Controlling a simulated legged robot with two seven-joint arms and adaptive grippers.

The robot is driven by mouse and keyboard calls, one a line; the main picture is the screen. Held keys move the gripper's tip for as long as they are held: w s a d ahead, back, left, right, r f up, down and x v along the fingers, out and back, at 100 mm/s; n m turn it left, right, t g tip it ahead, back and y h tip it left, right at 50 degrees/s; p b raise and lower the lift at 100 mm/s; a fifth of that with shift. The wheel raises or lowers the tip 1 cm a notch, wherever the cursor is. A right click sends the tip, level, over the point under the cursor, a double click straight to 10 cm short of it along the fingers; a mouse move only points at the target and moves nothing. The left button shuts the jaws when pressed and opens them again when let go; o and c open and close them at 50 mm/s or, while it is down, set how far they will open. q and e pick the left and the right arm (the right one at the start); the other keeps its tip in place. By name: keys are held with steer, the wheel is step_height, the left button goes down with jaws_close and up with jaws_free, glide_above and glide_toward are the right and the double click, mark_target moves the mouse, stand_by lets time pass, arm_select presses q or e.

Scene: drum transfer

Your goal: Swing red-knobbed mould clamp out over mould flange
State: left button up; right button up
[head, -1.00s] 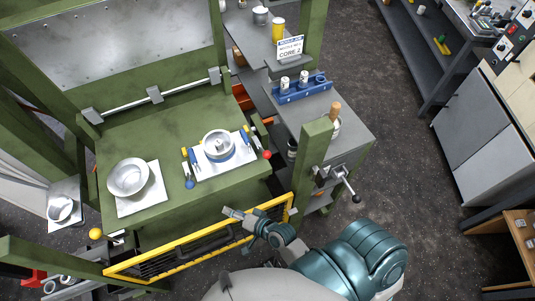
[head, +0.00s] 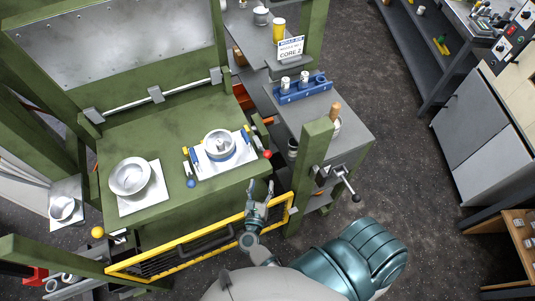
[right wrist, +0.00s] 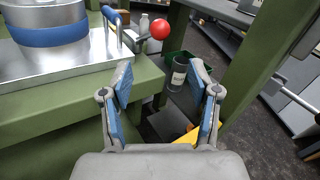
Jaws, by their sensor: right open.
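The red-knobbed clamp (head: 267,154) sits at the right end of the mould plate (head: 242,157), its red knob sticking out past the plate's right edge. In the right wrist view the red knob (right wrist: 160,28) is ahead of the fingers, above the table edge. The round metal mould (head: 219,144) with a blue band stands on the plate; its lower part also shows in the right wrist view (right wrist: 50,30). A blue-knobbed clamp (head: 191,182) is at the plate's left end. My right gripper (head: 260,188) is open and empty, in front of the table and below the red knob, apart from it. My left gripper is not in view.
A yellow-framed gate (head: 205,240) runs along the front, close to my right arm. A green post (head: 311,165) stands right of the gripper. A metal bowl (head: 130,177) sits on a plate at left. A grey bench (head: 345,140) stands to the right.

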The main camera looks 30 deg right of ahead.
mark_target(267, 154)
steer(key=p+x, duration=0.1)
steer(key=x, duration=1.3)
